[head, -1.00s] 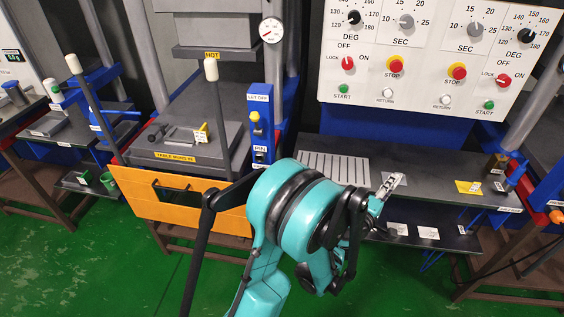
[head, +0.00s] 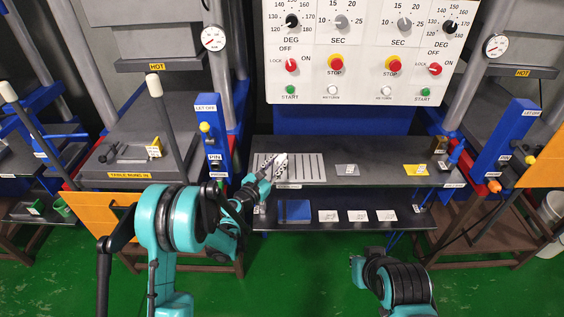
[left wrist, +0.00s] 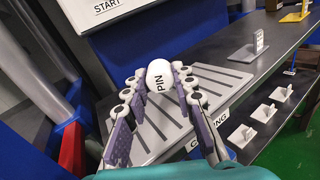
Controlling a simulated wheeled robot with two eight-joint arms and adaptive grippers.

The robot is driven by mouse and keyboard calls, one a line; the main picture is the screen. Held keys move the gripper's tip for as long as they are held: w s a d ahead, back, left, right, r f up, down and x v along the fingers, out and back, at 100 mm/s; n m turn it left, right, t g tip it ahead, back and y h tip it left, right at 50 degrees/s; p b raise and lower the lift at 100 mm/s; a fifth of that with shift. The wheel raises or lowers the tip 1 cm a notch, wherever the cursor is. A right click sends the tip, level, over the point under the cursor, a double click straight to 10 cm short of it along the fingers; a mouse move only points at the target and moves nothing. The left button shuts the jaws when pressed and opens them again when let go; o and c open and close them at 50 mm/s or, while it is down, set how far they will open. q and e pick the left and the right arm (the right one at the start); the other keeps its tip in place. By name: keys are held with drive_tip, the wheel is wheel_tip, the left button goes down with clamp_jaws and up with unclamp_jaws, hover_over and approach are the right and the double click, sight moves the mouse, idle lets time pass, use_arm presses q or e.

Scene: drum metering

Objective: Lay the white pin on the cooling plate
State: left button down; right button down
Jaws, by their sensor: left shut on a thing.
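The white pin (left wrist: 158,76), a rounded white piece lettered PIN, is held between the fingers of my left gripper (left wrist: 155,92), which is shut on it. In the head view my left gripper (head: 268,166) is at the left part of the cooling plate, with the white pin (head: 281,159) at its tip. The cooling plate (head: 312,168) is a light grey slotted plate on the dark shelf; it also shows in the left wrist view (left wrist: 225,84). I cannot tell whether the pin touches the plate.
Right of the plate on the dark shelf (head: 380,181) stand a grey card holder (head: 346,170) and a yellow one (head: 415,170). A lower shelf holds a blue square (head: 294,210) and white cards. The control panel (head: 365,50) rises behind. A press stands on each side.

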sight(283, 181)
use_arm(q)
drive_tip(key=shift+w+d+f+n+g+h, duration=0.2)
drive_tip(key=shift+d+h, duration=0.1)
drive_tip(key=shift+d, duration=0.2)
drive_tip(key=shift+w+d+f+n+g+h, duration=0.1)
drive_tip(key=shift+w+d+n+h, duration=0.15)
drive_tip(key=shift+d, duration=0.25)
drive_tip(key=shift+s+d+f, duration=0.1)
drive_tip(key=shift+d+f, duration=0.05)
drive_tip(key=shift+f+b, duration=1.5)
drive_tip(key=shift+f, duration=1.3)
drive_tip(key=shift+f, duration=0.55)
drive_tip(key=c, duration=1.2)
unclamp_jaws()
drive_tip(key=shift+o, duration=0.2)
drive_tip(key=shift+r, duration=0.1)
